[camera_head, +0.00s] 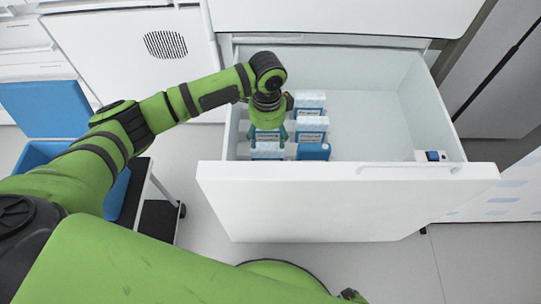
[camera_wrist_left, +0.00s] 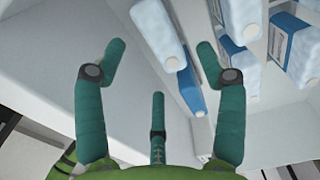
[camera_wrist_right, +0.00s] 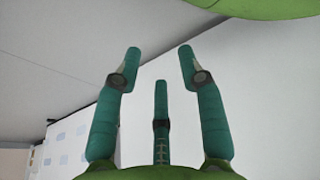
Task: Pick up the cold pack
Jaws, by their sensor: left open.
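Several cold packs, white and blue, stand in the left part of the open white drawer (camera_head: 345,210). In the head view, one pack (camera_head: 311,101) stands at the back and a bluer one (camera_head: 313,152) at the front. My left gripper (camera_head: 268,125) is low over the left row, partly hiding it. In the left wrist view, my left gripper (camera_wrist_left: 162,47) is open. A white pack (camera_wrist_left: 153,25) shows between its fingertips, with a blue pack (camera_wrist_left: 190,92) close behind; contact cannot be told. My right gripper (camera_wrist_right: 160,50) is open and empty in the right wrist view.
The drawer's right part is bare, except for a small blue-and-white item (camera_head: 432,156) at its right front corner. The drawer front is a raised wall before the packs. A blue bin (camera_head: 40,153) on a dark cart stands at left.

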